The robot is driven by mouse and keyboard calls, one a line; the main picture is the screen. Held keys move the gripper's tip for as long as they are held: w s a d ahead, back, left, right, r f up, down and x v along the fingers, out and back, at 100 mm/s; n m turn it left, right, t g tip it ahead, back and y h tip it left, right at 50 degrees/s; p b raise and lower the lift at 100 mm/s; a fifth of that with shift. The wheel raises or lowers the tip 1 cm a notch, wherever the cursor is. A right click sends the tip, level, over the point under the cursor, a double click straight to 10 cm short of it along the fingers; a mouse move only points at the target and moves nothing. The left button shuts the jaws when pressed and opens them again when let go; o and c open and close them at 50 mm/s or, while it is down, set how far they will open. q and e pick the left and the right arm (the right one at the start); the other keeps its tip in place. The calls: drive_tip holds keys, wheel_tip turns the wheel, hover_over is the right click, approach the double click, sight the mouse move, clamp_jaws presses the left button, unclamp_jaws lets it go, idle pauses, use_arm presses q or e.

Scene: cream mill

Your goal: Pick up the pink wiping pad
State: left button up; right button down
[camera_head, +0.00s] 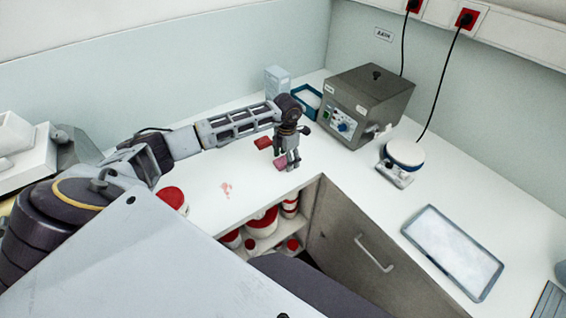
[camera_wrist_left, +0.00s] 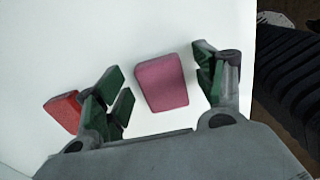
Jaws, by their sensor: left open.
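The pink wiping pad (camera_wrist_left: 162,82) lies on the white worktop between the two open fingers of my left gripper (camera_wrist_left: 160,88) in the left wrist view. The right finger is close beside the pad; a small gap shows on the left. In the head view the pad (camera_head: 280,163) is just below my left gripper (camera_head: 287,160), partly hidden by its fingers, near the counter's front edge. A red pad (camera_wrist_left: 64,111) lies left of the left finger and also shows in the head view (camera_head: 263,142). My right gripper is not in view.
A grey metal box machine (camera_head: 368,100) and a blue bin (camera_head: 307,100) stand behind. A round white-topped device (camera_head: 404,153) and a tray (camera_head: 452,252) are to the right. A pink smear (camera_head: 226,189) marks the counter at left. Red-lidded tubs (camera_head: 262,222) fill the shelf below.

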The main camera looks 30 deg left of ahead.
use_arm(q)
drive_tip(key=shift+c, duration=0.3)
drive_tip(key=c, duration=0.8)
drive_tip(key=shift+r, duration=0.5)
wheel_tip(320, 180, up, 8)
drive_tip(key=shift+f+b, duration=0.15)
drive_tip(key=shift+b, duration=0.8)
drive_tip(key=shift+r, duration=0.65)
drive_tip(key=shift+o, duration=0.3)
